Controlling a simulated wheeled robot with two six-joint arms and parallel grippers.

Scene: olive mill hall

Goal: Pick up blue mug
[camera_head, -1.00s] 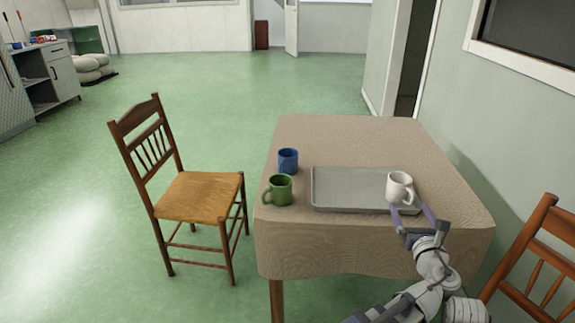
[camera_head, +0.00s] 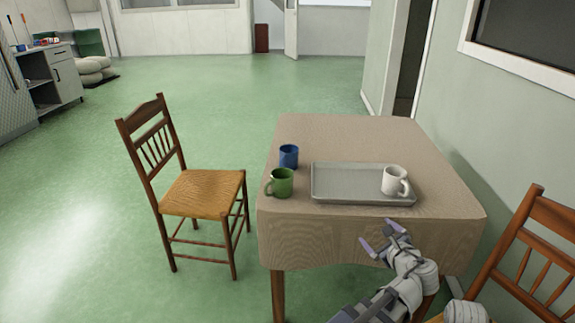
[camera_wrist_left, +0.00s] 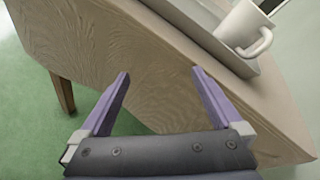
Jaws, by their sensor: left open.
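The blue mug (camera_head: 289,156) stands upright on the cloth-covered table (camera_head: 350,135), near its left edge and behind the green mug (camera_head: 280,182). A white mug (camera_head: 395,181) stands in the right part of the grey tray (camera_head: 345,184). My left gripper (camera_head: 378,240) is open and empty, in front of the table's near edge and below the tray. In the left wrist view its open jaws (camera_wrist_left: 160,78) are before the tablecloth's side, with the white mug (camera_wrist_left: 245,28) at upper right. The blue mug is outside that view. My right gripper is not in view.
A wooden chair (camera_head: 200,193) stands left of the table and another chair (camera_head: 530,250) stands at the right. The green mug is close to the blue one. The tray's left part is empty, and the table behind it is clear.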

